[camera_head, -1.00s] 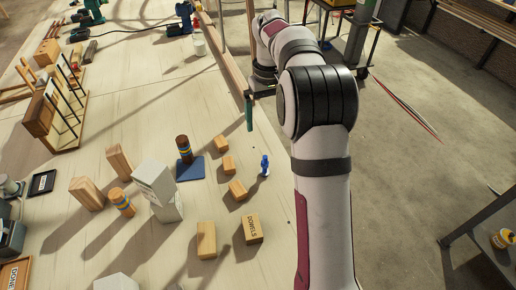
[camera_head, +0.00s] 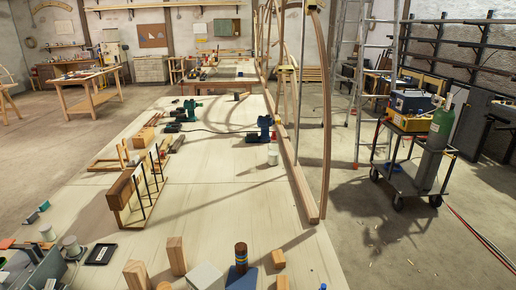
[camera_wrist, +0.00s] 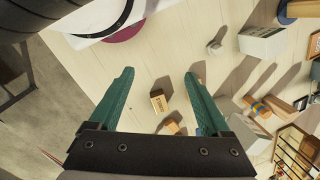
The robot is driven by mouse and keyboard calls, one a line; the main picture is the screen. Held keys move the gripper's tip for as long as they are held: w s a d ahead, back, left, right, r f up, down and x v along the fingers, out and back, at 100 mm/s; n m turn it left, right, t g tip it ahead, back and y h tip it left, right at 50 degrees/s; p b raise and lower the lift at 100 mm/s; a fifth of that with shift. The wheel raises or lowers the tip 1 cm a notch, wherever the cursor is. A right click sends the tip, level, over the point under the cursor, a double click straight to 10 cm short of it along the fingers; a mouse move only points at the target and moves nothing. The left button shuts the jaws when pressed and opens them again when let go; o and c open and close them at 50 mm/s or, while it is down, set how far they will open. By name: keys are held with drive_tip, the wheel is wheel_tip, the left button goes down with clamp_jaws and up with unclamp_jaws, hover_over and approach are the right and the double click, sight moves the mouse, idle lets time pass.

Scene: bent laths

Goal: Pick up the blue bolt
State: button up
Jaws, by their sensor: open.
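The blue bolt (camera_head: 322,286) shows only as a small blue tip at the bottom edge of the head view, near the right side of the table; the rest is cut off by the frame. I cannot make it out in the wrist view. My gripper (camera_wrist: 159,75) has two green fingers spread wide apart above the table, with nothing between the tips. It is not in the head view.
A wooden block marked as dowels (camera_wrist: 159,101) lies below my fingers, with another block (camera_wrist: 172,128) near it. A grey block (camera_wrist: 262,42) and a striped dowel (camera_wrist: 258,108) stand to the right. In the head view, wooden blocks (camera_head: 176,255) stand near a striped cylinder (camera_head: 241,258).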

drive_tip(key=c, duration=0.4)
drive_tip(key=w+d+f+n+h, duration=0.2)
drive_tip(key=w+d+n+h, duration=0.45)
drive_tip(key=w+n, duration=0.35)
drive_tip(key=w+d+f+n+h, duration=0.2)
drive_tip(key=w+d+n+h, duration=0.5)
drive_tip(key=w, duration=0.6)
drive_tip(key=w+a+f+n+t+h, duration=0.1)
drive_tip(key=w+f+n+t, duration=0.35)
drive_tip(key=w+n, duration=0.55)
drive_tip(key=f, duration=0.7)
drive_tip(key=shift+w+d+f, duration=0.15)
drive_tip(key=shift+w+f, duration=0.25)
drive_tip(key=x, duration=0.4)
drive_tip(key=shift+d, duration=0.2)
